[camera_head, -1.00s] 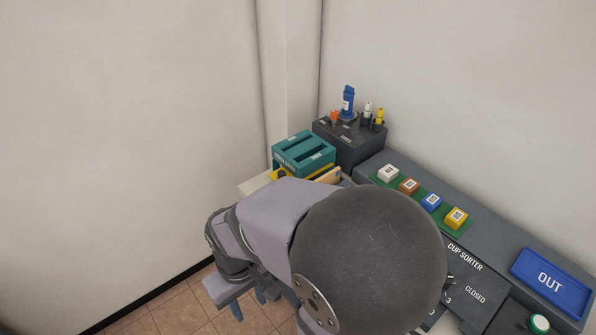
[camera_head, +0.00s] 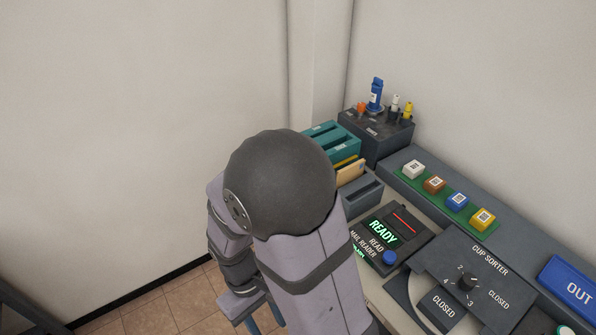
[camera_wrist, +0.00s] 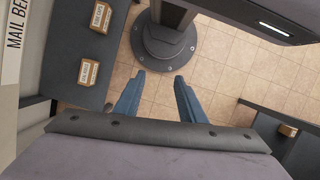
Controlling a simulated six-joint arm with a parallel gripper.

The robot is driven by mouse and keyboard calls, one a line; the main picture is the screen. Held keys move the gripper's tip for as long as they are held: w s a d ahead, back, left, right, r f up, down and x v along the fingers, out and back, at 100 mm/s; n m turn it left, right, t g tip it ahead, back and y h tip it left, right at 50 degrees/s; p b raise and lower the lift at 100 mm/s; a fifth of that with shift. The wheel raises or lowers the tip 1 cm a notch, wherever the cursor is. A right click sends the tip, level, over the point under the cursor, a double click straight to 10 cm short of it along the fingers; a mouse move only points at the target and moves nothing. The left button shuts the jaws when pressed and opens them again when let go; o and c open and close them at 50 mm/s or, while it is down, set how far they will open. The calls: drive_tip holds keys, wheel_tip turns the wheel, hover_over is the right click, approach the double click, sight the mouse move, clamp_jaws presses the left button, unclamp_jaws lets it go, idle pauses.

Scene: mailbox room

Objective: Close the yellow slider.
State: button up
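I cannot make out a yellow slider for certain. A thin yellow strip (camera_head: 346,161) shows beside the teal slotted box in the head view, partly hidden by my arm, and I cannot tell what it is. My gripper (camera_wrist: 159,75) is open and empty in the wrist view, its two blue fingers apart above the tiled floor. In the head view its fingers (camera_head: 264,318) show low beside my arm, over the floor and left of the counter.
The counter holds a mail reader (camera_head: 382,236) lit READY, a cup sorter (camera_head: 480,285) with a dial, several coloured cubes and a blue OUT tray (camera_head: 570,285). In the wrist view, labelled boxes (camera_wrist: 98,17) lie on a dark surface at left. Tiled floor lies between.

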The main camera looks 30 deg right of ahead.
drive_tip(key=w+d+f+n+g+h+b, duration=0.1)
drive_tip(key=w+d+f+n+h, duration=0.25)
drive_tip(key=d+f+n, duration=0.2)
drive_tip(key=w+d+r+n+t+h, duration=0.2)
drive_tip(key=w+d+n+h, duration=0.35)
drive_tip(key=w+d, duration=0.2)
drive_tip(key=w+d+r+n+t+h, duration=0.2)
drive_tip(key=w+r+n+t+h, duration=0.15)
drive_tip(key=w+r, duration=0.45)
drive_tip(key=w+d+r+n+t+h, duration=0.25)
drive_tip(key=w+r+h, duration=0.3)
drive_tip(key=r, duration=0.45)
drive_tip(key=p+x, duration=0.1)
drive_tip(key=x, duration=0.6)
drive_tip(key=shift+d+f+n+g+y, duration=0.3)
drive_tip(key=shift+d+f+g+y, duration=0.1)
drive_tip(key=shift+f, duration=0.25)
